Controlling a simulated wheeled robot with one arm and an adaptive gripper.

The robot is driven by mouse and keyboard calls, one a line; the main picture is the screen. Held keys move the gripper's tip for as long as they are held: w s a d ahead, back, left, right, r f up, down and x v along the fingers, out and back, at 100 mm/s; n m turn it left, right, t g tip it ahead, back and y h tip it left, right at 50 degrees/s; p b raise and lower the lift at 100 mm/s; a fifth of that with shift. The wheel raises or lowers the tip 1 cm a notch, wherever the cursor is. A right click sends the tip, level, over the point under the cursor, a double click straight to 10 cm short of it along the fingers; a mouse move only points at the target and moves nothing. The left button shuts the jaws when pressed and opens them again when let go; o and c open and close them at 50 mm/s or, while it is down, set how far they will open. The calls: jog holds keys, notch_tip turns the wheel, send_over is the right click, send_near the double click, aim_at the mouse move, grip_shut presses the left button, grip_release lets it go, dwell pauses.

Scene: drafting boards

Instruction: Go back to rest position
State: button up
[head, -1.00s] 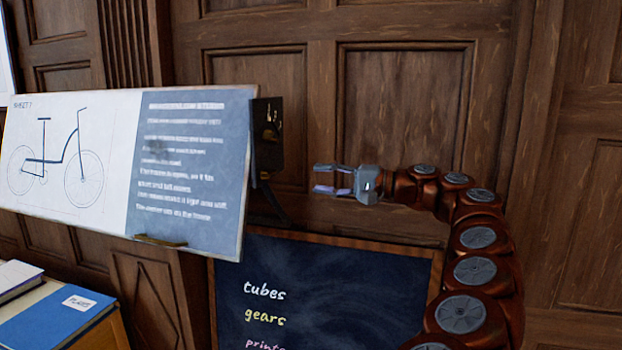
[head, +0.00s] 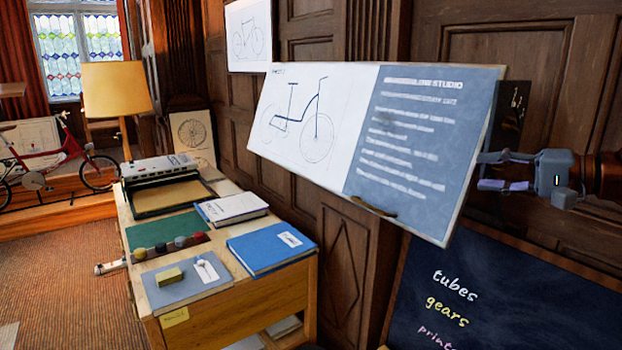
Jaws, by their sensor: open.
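My gripper (head: 482,172) is at the right side of the head view. It is open and nothing shows between its fingers. The fingers point left, at the right edge of the tilted drafting board (head: 420,150). In the picture the fingertips sit close to that edge; I cannot tell whether they touch it. The board carries a bicycle drawing on its white left half and white text on its blue right half. The rest of my arm runs out of the picture on the right.
A chalkboard (head: 470,265) with written words stands below my gripper. A wooden desk (head: 230,318) at lower left holds books, a blue book (head: 270,250) among them, and a machine. Carpet (head: 60,280) is open at left.

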jog(key=s+a+f+n+g+h, duration=0.1)
jog(key=s+a+f+n+g, duration=0.1)
jog(key=a, duration=0.6)
jog(key=s+a+f+n+g, duration=0.2)
jog(key=a+g, duration=0.1)
jog(key=a, duration=0.6)
jog(key=s+a+f+n+g+h, duration=0.2)
jog(key=s+a+f+g+h, duration=0.1)
jog(key=s+a+f, duration=0.5)
jog(key=s+d+f+g+h, duration=0.2)
jog(key=s+d+f+h, duration=0.1)
jog(key=s+f, duration=0.7)
jog(key=s+d+f+g+h, duration=0.2)
jog(key=s+d+f+h, duration=0.1)
jog(key=s+f, duration=0.6)
jog(key=shift+s+f+n+g+h, duration=0.3)
jog(key=shift+s+f+h, duration=0.1)
jog(key=shift+f+h, duration=0.4)
